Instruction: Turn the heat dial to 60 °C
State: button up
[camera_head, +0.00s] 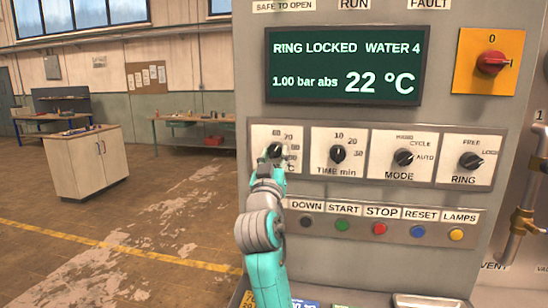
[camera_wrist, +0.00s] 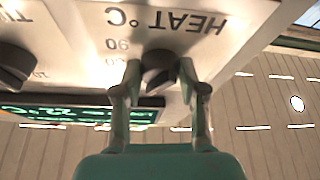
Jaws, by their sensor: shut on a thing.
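The heat dial (camera_head: 276,149) is a dark round knob on a cream plate at the left end of the control row. In the wrist view, which is upside down, the heat dial (camera_wrist: 160,62) sits between the two fingers of my gripper (camera_wrist: 159,72), below the word HEAT. My gripper (camera_head: 272,157) is shut on the dial and hides part of its scale in the head view. Marks such as 70 show above it; I cannot read where its pointer stands. The display (camera_head: 345,65) reads RING LOCKED, WATER 4, 1.00 bar abs, 22 °C.
The time dial (camera_head: 338,154), mode dial (camera_head: 404,157) and ring dial (camera_head: 470,161) stand in a row to the right. Several coloured buttons lie below, including the red stop button (camera_head: 380,229). A red rotary switch (camera_head: 491,63) is at upper right. Open floor lies left.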

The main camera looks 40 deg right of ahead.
jog(key=n+t+y, duration=0.1)
jog(key=n+y, duration=0.1)
jog(key=n, duration=0.2)
jog(key=n+t+y, duration=0.1)
jog(key=n, duration=0.3)
jog(key=shift+s+d+r+n+y, duration=0.1)
jog(key=shift+s+n+y, duration=0.1)
jog(key=shift+n+y, duration=0.15)
jog(key=o, duration=1.1)
jog(key=shift+o, duration=0.2)
jog(key=shift+s, duration=0.1)
jog(key=v, duration=1.1)
jog(key=shift+s+a, duration=0.2)
jog(key=shift+s, duration=0.1)
